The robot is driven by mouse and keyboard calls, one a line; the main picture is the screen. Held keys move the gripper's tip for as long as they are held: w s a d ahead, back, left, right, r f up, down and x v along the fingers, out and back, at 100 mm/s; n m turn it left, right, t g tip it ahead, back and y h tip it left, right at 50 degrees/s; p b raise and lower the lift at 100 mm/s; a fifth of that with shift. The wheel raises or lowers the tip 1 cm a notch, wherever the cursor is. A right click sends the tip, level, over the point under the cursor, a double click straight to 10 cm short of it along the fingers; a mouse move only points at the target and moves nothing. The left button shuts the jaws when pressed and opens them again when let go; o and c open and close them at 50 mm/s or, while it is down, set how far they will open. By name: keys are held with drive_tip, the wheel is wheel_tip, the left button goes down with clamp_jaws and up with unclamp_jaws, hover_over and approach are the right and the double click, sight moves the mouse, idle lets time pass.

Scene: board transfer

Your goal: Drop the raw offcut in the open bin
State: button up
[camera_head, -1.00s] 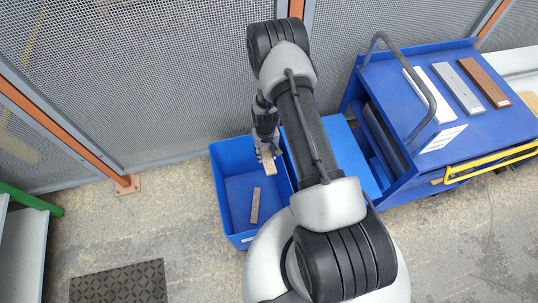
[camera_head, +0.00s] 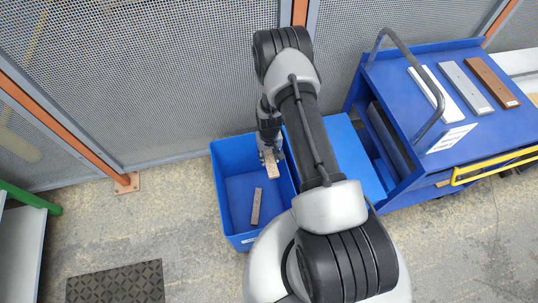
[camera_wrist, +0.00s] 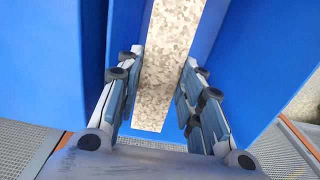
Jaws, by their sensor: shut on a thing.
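My gripper (camera_head: 269,156) is shut on the raw offcut (camera_head: 272,168), a short speckled tan board. In the wrist view the offcut (camera_wrist: 168,60) runs between the two fingers (camera_wrist: 160,98), held from both sides. The open bin (camera_head: 235,196) is a blue box with no lid on the floor. My gripper and the offcut are over its right back part, and the offcut points down and toward the front. Whether its lower end is below the rim is hard to tell.
A blue box with a closed top (camera_head: 345,150) stands right of the bin, partly behind my arm. A blue cart (camera_head: 492,127) at the right carries white, grey and brown boards (camera_head: 490,82). A mesh fence (camera_head: 150,80) stands behind.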

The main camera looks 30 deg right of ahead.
drive_tip(key=shift+f, duration=0.45)
drive_tip(key=o, duration=1.2)
drive_tip(key=shift+c, duration=0.2)
drive_tip(key=shift+r, duration=0.15)
wheel_tip(320, 180, up, 12)
